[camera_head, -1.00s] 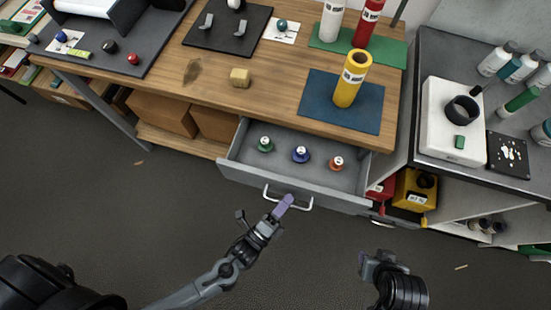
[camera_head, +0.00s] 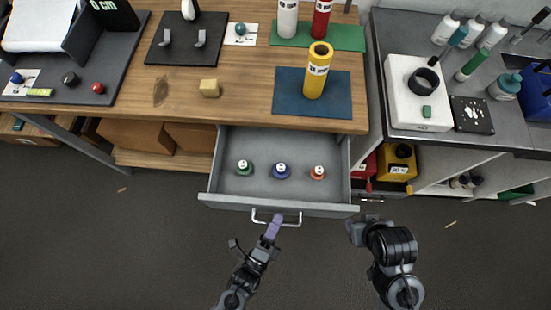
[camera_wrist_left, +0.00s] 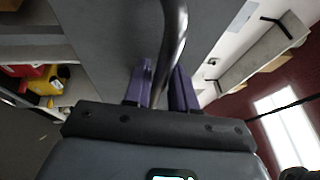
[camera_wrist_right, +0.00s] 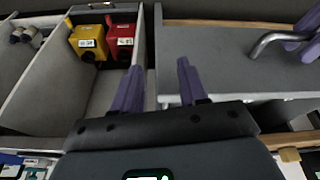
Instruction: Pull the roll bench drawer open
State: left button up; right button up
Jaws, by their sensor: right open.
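The roll bench drawer (camera_head: 235,187) is grey and stands pulled out from under the wooden bench top, with its inside showing. A green, a blue and an orange small bottle-like item stand in it. Its metal bar handle (camera_head: 258,218) is on the front panel. My left gripper (camera_head: 273,227) is at the handle. In the left wrist view the handle bar (camera_wrist_left: 175,35) passes between the purple fingers (camera_wrist_left: 162,88), which are closed around it. My right gripper (camera_head: 353,232) is open and empty, near the drawer's front right corner; its spread fingers (camera_wrist_right: 159,85) show in the right wrist view.
The bench top (camera_head: 235,105) carries a yellow cylinder (camera_head: 317,75) on a blue mat and a small wooden block (camera_head: 209,88). A side counter with a white box (camera_head: 402,105) stands at right, with yellow and red containers on its lower shelf. The floor before the drawer is clear.

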pick_arm(q)
jog(key=v, duration=1)
jog(key=shift+s+a, duration=0.2)
jog(key=shift+s, duration=0.15)
dwell(0.4)
